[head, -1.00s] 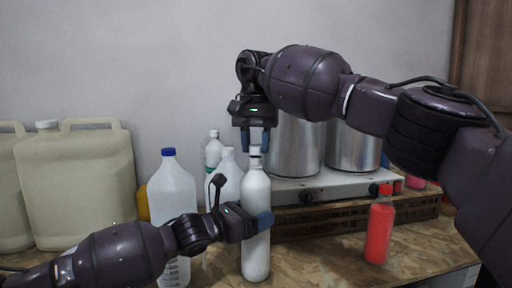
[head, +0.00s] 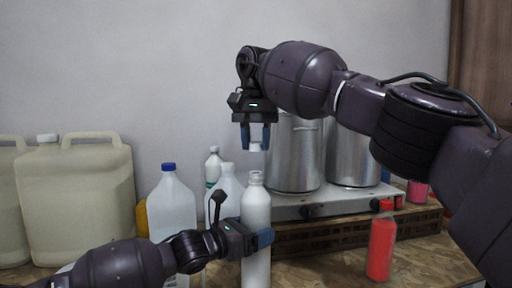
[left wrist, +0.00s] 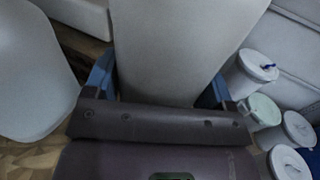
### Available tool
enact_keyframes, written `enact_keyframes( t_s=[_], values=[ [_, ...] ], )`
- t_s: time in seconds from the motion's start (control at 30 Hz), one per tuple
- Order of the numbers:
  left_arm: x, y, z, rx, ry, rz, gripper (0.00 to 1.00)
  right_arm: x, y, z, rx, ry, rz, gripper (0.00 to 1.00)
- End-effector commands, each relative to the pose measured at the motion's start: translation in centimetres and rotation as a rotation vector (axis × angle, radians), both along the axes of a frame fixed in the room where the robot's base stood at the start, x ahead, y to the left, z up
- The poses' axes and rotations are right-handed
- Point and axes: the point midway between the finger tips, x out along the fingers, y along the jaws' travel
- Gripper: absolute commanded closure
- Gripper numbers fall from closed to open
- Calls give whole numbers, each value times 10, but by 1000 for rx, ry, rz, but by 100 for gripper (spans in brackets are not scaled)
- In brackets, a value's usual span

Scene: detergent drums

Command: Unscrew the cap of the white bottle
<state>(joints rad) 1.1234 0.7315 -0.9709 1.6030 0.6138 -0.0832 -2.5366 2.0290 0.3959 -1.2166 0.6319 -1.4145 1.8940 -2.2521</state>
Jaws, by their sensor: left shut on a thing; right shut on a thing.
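The white bottle (head: 256,210) stands upright on the table in the head view, with its open neck showing. My left gripper (head: 262,239) is shut around the bottle's body, below its shoulder. The bottle also fills the middle of the left wrist view (left wrist: 180,45), with a blue finger on each side. My right gripper (head: 255,136) points down over the bottle and is shut on the white cap (head: 256,148). The cap is apart from the neck, with a small gap of wall showing between them. The fingers hide part of the cap.
Clear jugs (head: 172,205) and a green-labelled white bottle (head: 213,166) stand close to the left. Large beige canisters (head: 75,185) are farther left. Metal pots (head: 295,155) stand on a stove behind. A red bottle (head: 381,246) stands right, with bare table between.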

Motion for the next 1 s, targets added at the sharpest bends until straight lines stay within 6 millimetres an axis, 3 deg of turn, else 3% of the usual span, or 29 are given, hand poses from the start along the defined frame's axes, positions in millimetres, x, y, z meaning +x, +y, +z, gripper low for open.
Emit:
enact_keyframes(
  t_s=[0.1, 0.13, 0.27, 0.67, 1.0],
  values=[
    [0, 0, -1, 0, 1, 0, 89, 0, 0, 0, 0, 0, 0, 94],
    [0, 0, -1, 0, 1, 0, 21, 0, 0, 0, 0, 0, 0, 94],
    [0, 0, 0, 0, 1, 0, 1, 0, 0, 0, 0, 0, 0, 94],
    [-6, 9, 1, 1, -2, 1, 0, -1, 0, 3, 0, -4, 0, 94],
    [-42, 60, 1, 3, -1, 3, 0, -5, 0, 16, 0, -15, 0, 94]
  ],
)
